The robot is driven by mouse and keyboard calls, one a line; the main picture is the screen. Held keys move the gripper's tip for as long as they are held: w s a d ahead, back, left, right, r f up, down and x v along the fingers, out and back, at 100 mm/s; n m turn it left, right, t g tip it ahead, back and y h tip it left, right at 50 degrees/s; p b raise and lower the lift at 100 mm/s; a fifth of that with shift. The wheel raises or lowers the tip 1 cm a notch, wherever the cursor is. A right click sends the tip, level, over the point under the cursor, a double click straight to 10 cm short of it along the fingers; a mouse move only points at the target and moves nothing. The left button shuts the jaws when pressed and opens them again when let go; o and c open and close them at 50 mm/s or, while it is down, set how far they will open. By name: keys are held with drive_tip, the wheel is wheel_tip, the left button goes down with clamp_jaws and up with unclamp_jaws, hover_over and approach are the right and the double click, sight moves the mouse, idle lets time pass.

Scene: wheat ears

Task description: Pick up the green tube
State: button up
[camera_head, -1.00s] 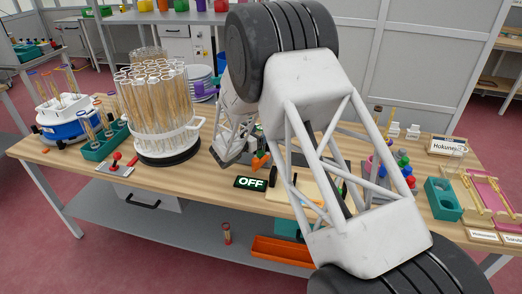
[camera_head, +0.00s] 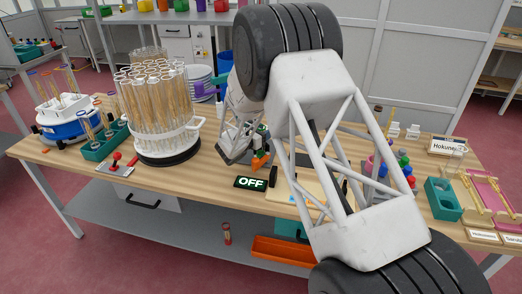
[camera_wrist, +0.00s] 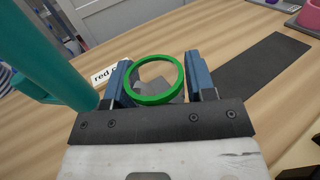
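The green tube (camera_wrist: 133,88) shows in the wrist view as a bright green ring seen from its open end. It lies between the two blue fingers of my gripper (camera_wrist: 160,78). The ring nearly fills the gap and overlaps the edge of the left finger in the picture. I cannot tell whether the fingers press on the tube. In the head view my gripper is low over the middle of the bench, and the white arm in front hides much of that area.
In the wrist view a large teal part (camera_wrist: 45,50) rises close on the left. A teal holder (camera_head: 442,198) stands right.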

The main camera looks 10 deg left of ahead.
drive_tip(key=c, duration=0.8)
drive_tip(key=shift+o, duration=0.2)
drive_tip(key=s+a+r, duration=0.7)
drive_tip(key=s+r, duration=0.1)
drive_tip(key=s, duration=0.4)
